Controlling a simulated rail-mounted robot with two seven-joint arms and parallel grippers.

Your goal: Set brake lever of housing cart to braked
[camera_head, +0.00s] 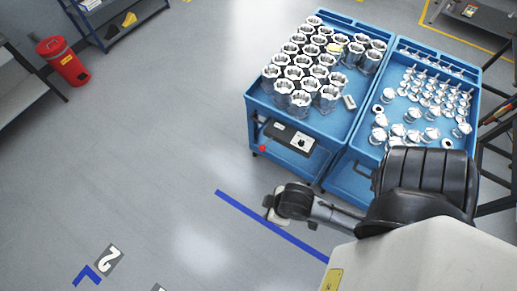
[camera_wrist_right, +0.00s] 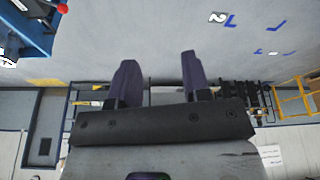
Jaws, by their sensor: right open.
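The housing cart (camera_head: 262,108) is a blue trolley with rows of silver machined housings on top, in the upper middle of the head view. Its brake lever shows as a small red knob (camera_head: 262,149) low at the cart's near left corner. The red knob also shows in the right wrist view (camera_wrist_right: 63,8), at the top left edge. My right gripper (camera_head: 270,208) is below the knob in the picture, apart from it. In the right wrist view, its two dark fingers (camera_wrist_right: 157,65) are spread with nothing between them. My left gripper is out of view.
A second blue cart (camera_head: 358,146) with small silver parts stands close against the right side of the housing cart. A dark box with a dial (camera_head: 290,138) sits on the lower shelf. A red bin (camera_head: 63,62) stands far left. The floor left of the carts is clear.

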